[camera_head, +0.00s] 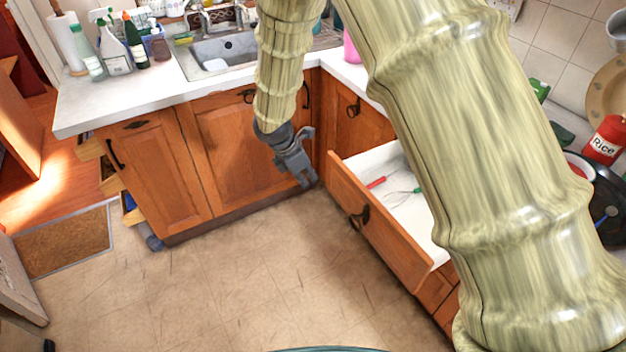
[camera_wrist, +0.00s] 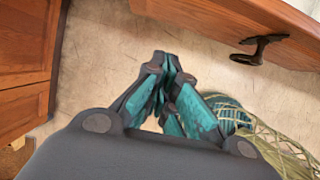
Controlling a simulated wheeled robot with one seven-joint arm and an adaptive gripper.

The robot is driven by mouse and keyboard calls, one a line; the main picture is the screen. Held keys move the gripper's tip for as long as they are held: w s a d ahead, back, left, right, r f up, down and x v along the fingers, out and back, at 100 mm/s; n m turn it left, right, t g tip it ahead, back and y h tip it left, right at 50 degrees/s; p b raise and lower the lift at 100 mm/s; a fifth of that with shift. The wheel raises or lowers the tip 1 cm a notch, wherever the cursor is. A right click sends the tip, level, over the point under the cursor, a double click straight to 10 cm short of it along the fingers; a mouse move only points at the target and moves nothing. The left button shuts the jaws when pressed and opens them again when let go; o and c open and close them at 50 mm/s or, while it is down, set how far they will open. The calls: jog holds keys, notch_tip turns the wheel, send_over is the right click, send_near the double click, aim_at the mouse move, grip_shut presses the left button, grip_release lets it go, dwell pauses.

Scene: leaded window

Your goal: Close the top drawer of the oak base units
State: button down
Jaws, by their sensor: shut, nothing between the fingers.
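The top drawer (camera_head: 375,228) of the oak base units stands pulled out at the right in the head view. Its white inside holds a red-handled utensil and a whisk-like one. A dark handle (camera_head: 359,216) is on its front. In the wrist view the drawer front (camera_wrist: 245,22) and its handle (camera_wrist: 259,48) cross the top right. My gripper (camera_head: 306,181) hangs to the left of the drawer, apart from it, over the floor. In the wrist view my gripper (camera_wrist: 168,75) has its fingers together and holds nothing. My arm hides the drawer's right side.
Oak cupboard doors (camera_head: 235,150) stand behind and left of my gripper under the white worktop (camera_head: 130,97) and sink (camera_head: 228,48). The tiled floor (camera_head: 240,270) in front is clear. A doormat (camera_head: 65,242) lies at the far left.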

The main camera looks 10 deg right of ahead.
jog(key=w+d+f+p, duration=0.2)
jog(key=d+f, duration=0.4)
jog(key=f, duration=0.2)
jog(key=shift+w+d+p, duration=0.2)
jog(key=shift+d+p, duration=0.1)
jog(key=shift+p, duration=0.1)
jog(key=shift+d, duration=0.15)
